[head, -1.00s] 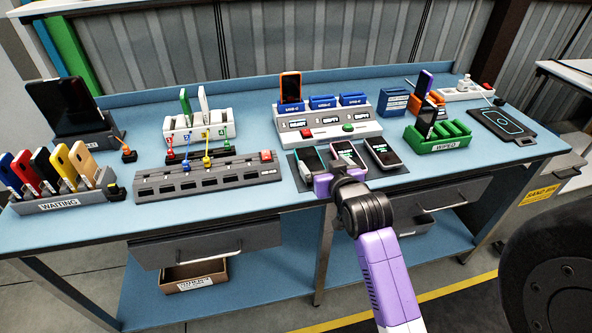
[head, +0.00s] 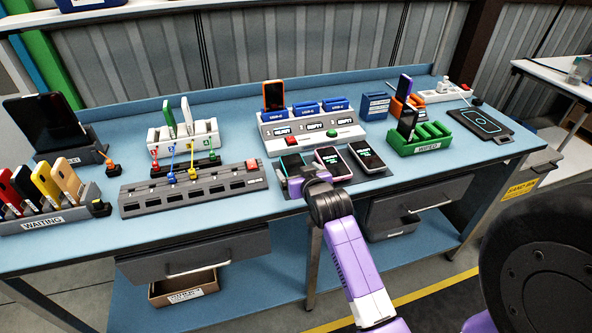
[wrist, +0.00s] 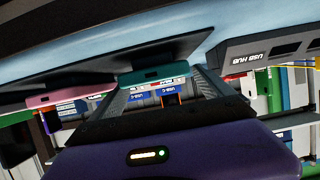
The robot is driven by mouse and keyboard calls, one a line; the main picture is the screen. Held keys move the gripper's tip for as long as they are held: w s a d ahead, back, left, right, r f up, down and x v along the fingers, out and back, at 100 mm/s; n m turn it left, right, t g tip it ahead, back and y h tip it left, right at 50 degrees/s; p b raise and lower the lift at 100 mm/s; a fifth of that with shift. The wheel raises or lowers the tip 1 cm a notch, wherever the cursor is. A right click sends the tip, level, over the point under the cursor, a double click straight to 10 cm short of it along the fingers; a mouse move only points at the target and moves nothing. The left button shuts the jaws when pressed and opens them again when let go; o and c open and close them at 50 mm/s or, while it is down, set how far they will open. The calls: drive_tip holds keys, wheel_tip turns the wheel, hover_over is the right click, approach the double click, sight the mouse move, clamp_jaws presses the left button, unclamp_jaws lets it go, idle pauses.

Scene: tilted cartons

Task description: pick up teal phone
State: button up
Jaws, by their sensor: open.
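The teal phone (head: 292,162) lies at the left end of a row of three phones on a dark mat (head: 374,178). In the wrist view its teal edge (wrist: 155,74) shows near the middle, just beyond my gripper. My gripper (head: 299,182) is open and low at the mat's front edge, right in front of the teal phone, and hides its near end in the head view. I cannot tell whether the fingers touch it. The wrist view looks upside down.
A pink phone (head: 333,163) lies close to the right of the teal one, with another phone (head: 367,157) beyond. A grey USB hub (head: 195,189) is on the left. A charging station (head: 312,128) stands behind. A green rack (head: 420,140) is at right.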

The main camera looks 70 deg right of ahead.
drive_tip(key=c, duration=1.6)
drive_tip(key=shift+c, duration=0.2)
